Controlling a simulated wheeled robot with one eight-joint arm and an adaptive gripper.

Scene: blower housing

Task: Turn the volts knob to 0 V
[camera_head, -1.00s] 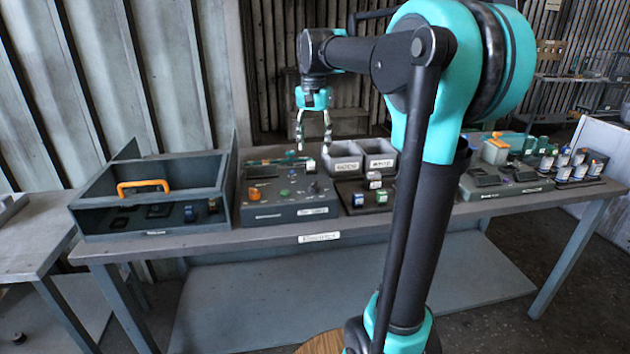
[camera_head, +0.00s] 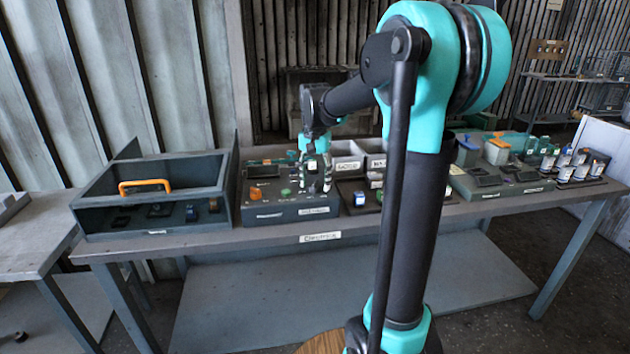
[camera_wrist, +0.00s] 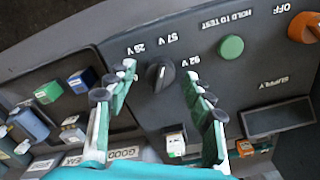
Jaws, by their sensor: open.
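The volts knob (camera_wrist: 161,76) is a round black knob with a raised grip bar, on the dark panel of the test box (camera_wrist: 220,85). Several voltage labels sit around it, appearing turned over in the wrist view. I cannot tell a 0 V mark or the exact pointer direction. My gripper (camera_wrist: 160,88) is open, its green and grey fingers on either side of the knob in the picture, with visible gaps. In the head view my gripper (camera_head: 316,180) points down over the right part of the test box (camera_head: 290,213), and its fingers hide the knob.
A green hold-to-test button (camera_wrist: 231,47) and an orange switch (camera_wrist: 304,28) lie right of the knob. Small coloured blocks (camera_wrist: 82,81) sit to its left.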

